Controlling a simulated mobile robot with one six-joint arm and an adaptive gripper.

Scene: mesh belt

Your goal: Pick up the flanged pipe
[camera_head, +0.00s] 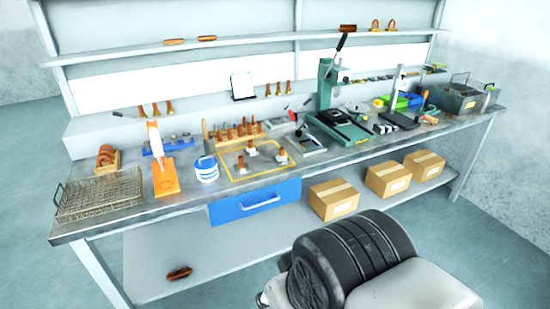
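Several copper-brown pipe-like pieces are in view, and I cannot tell which one is the flanged pipe. On a yellow-outlined mat (262,172) at the middle of the bench stand small brown pieces with pale, flange-like bases: a left one (240,164), a back one (251,149) and a right one (281,156). A brown piece (179,273) lies on its side on the lower shelf at left. Similar upright pieces (156,109) stand on the back ledge. My gripper is not in view; a part of my own body fills the bottom right.
The workbench (130,209) also holds a wire basket (100,196), an orange stand (166,178), a blue-white container (206,170), a wooden rack (238,138) and a green press (338,125). Cardboard boxes (334,199) and a blue drawer (255,202) are below.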

